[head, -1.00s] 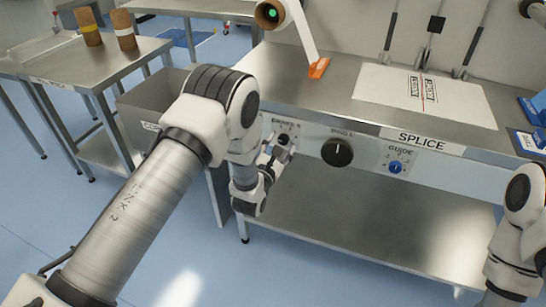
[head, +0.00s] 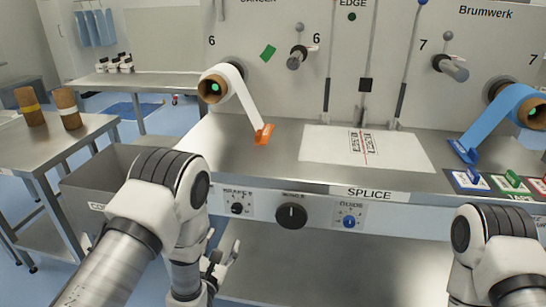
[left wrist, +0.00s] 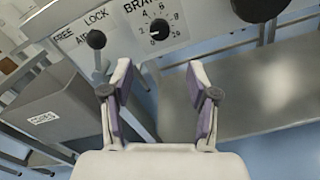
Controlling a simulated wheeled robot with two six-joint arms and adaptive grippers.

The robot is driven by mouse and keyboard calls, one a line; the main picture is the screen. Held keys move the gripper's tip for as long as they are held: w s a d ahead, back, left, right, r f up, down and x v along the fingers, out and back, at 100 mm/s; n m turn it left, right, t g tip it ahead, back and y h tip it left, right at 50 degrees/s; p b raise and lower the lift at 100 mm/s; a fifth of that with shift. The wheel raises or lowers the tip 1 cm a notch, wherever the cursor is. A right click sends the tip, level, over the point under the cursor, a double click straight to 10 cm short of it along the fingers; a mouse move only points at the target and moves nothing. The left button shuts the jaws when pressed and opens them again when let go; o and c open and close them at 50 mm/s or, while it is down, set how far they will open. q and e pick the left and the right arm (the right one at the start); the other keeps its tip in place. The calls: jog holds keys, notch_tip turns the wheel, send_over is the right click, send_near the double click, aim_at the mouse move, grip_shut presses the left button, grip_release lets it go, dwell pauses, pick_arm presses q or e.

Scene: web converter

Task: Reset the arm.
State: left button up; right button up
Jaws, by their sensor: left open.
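My left gripper (head: 225,265) is below and in front of the panel edge, apart from the knobs. In the left wrist view, its two fingers (left wrist: 160,80) are spread with nothing between them. Past the fingertips are the brake dial (left wrist: 160,30) and a black-knobbed lever (left wrist: 96,39) by the words FREE, LOCK and AIR. My left forearm comes in from the lower left in the head view. My right arm shows at the lower right, with its gripper out of view.
The panel carries a small black knob (head: 237,208), a large black knob (head: 291,215) and a blue guide knob (head: 349,221). Above is the steel splice table with a printed white sheet (head: 366,147). A grey bin (head: 95,185) stands left. Rolls hang at the back.

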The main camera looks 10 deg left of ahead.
pick_arm(q)
jog(key=s+a+f+m+g+y+p, duration=0.1)
jog(key=s+a+f+m+g+p, duration=0.15)
jog(key=s+f+m+g, duration=0.4)
jog(key=s+a+f+m+g+p, duration=0.2)
jog(key=s+f+p, duration=0.15)
jog(key=s, duration=0.55)
jog(key=s+f+m+g, duration=0.1)
jog(key=s+m+g, duration=0.3)
jog(key=s+m, duration=0.5)
jog(key=s+f+m+g, duration=0.2)
jog(key=s+m+g, duration=0.3)
jog(key=s+m, duration=0.4)
jog(key=m, duration=0.4)
jog(key=shift+d+f+p, duration=0.25)
jog(key=shift+f+p, duration=0.05)
jog(key=shift+p, duration=0.1)
